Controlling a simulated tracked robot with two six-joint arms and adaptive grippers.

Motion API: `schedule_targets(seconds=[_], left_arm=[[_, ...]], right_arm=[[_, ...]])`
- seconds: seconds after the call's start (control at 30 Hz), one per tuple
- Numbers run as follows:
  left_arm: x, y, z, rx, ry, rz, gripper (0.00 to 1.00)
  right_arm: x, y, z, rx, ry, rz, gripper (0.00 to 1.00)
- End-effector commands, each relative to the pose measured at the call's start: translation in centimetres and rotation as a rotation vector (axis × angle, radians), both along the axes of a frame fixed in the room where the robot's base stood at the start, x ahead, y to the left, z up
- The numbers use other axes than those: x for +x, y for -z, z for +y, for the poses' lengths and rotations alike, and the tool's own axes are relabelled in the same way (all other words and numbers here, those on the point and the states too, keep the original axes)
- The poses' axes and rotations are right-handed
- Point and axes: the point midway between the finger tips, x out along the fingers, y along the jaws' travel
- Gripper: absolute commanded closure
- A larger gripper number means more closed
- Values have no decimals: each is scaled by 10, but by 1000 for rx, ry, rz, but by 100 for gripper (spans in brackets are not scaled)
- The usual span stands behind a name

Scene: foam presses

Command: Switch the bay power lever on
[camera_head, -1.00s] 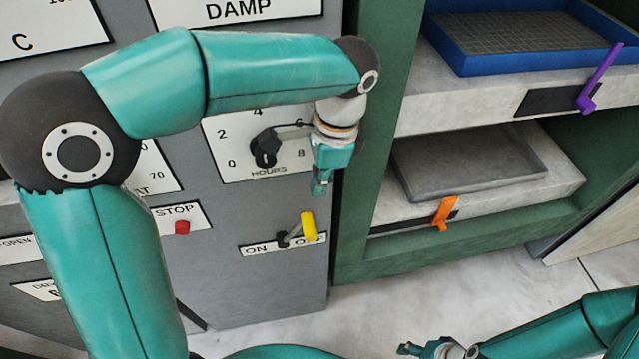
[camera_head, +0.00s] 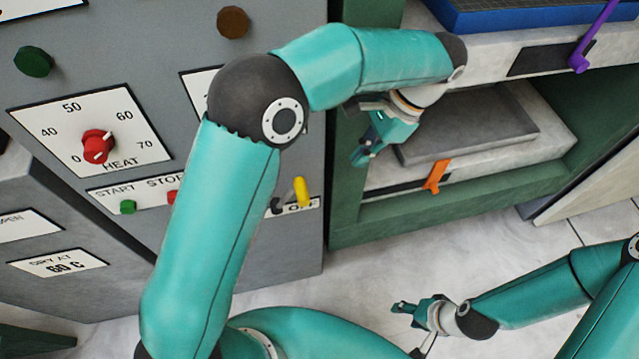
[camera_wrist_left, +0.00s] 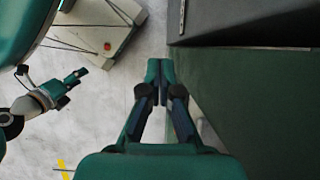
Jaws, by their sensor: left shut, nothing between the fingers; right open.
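The bay power lever (camera_head: 301,192) has a yellow handle on a dark pivot. It sits low on the grey cabinet front over an ON/OFF plate (camera_head: 303,206). The handle leans toward the right, OFF end; the ON end is hidden behind my left arm. My left gripper (camera_head: 361,158) is shut and empty, up and to the right of the lever and apart from it, in front of the green frame. In the left wrist view its fingers (camera_wrist_left: 154,88) meet with nothing between them. My right gripper (camera_head: 398,307) is open and empty above the floor, well below the lever.
A red heat knob (camera_head: 97,146) and a green start button (camera_head: 128,207) are on the cabinet left of my arm. The green rack (camera_head: 345,215) holds a grey tray (camera_head: 470,125), an orange lever (camera_head: 436,176) and a purple lever (camera_head: 580,60).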

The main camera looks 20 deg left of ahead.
Motion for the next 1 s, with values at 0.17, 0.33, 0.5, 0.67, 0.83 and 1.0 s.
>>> schedule_targets(seconds=[0.17,0.33,0.5,0.67,0.83,1.0], left_arm=[[0,0,0,1,0,-1,100],[0,1,0,0,0,0,100],[-3,11,5,1,-1,2,100],[-10,33,13,2,0,3,100],[-19,64,25,2,0,6,100],[-29,90,38,0,0,3,100]], right_arm=[[0,0,0,0,0,0,47],[0,0,0,0,0,0,47],[0,0,0,0,0,0,47],[0,-1,0,0,0,0,47],[0,-4,0,0,0,0,47],[0,-9,0,0,0,0,47]])
